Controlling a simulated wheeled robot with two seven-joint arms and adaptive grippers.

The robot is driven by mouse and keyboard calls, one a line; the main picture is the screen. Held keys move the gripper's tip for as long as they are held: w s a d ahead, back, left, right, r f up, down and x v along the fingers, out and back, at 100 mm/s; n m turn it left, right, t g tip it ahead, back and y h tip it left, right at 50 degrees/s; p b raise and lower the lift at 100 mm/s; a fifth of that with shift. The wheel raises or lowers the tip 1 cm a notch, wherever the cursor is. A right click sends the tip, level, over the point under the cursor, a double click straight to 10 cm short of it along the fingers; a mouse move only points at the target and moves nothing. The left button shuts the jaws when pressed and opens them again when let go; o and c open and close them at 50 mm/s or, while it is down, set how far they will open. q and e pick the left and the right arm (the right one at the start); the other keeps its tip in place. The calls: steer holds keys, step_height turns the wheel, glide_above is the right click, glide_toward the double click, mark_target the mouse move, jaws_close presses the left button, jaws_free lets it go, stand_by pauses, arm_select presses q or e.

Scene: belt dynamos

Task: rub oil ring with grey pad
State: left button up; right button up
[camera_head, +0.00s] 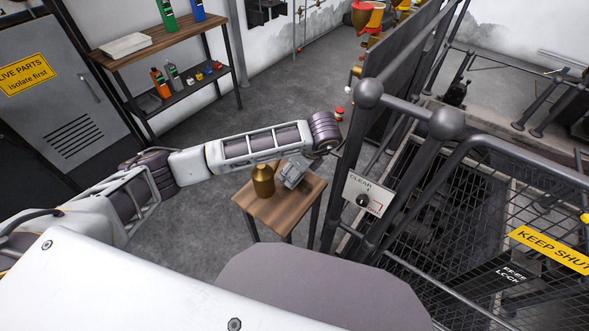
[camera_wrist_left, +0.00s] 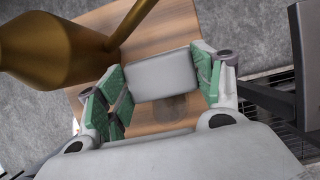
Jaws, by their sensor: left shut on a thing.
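My left gripper (camera_head: 294,175) is over the right part of a small wooden stool (camera_head: 283,210). In the left wrist view its green-lined fingers (camera_wrist_left: 160,78) are shut on the grey pad (camera_wrist_left: 163,73), a light grey block. A faint dark stain (camera_wrist_left: 174,106), which looks like the oil ring, lies on the wood just below the pad in that view, partly covered. I cannot tell whether the pad touches the wood. A brass oil can (camera_head: 263,182) stands on the stool, left of the gripper; it also shows in the left wrist view (camera_wrist_left: 50,50). My right gripper is not in view.
A mesh fence with dark posts (camera_head: 345,165) and a CLEAR switch plate (camera_head: 365,194) stands close right of the stool. A shelf (camera_head: 160,45) with bottles is at the back left. Grey floor (camera_head: 210,200) is free left of the stool.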

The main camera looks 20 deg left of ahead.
arm_select(q)
steer(key=shift+f+b, duration=0.5)
steer(key=shift+f, duration=0.25)
stand_by(0.5)
steer(key=shift+d, duration=0.15)
steer(key=shift+s+d+r, duration=0.1)
steer(key=shift+s+d, duration=0.25)
steer(key=shift+d, duration=0.55)
steer(key=shift+s+d+r, duration=0.1)
steer(key=shift+s+d, duration=0.2)
steer(key=shift+d, duration=0.55)
steer(key=shift+d+f, duration=0.1)
steer(key=shift+d, duration=0.05)
steer(key=shift+s+d, duration=0.35)
steer(key=shift+d, duration=0.45)
steer(key=shift+s+d+f, duration=0.1)
steer(key=shift+s+d, duration=0.1)
steer(key=shift+d, duration=0.3)
steer(key=shift+s+d+f, duration=0.1)
steer(key=shift+s+d, duration=0.1)
steer(key=shift+d, duration=0.25)
steer(key=shift+r, duration=0.15)
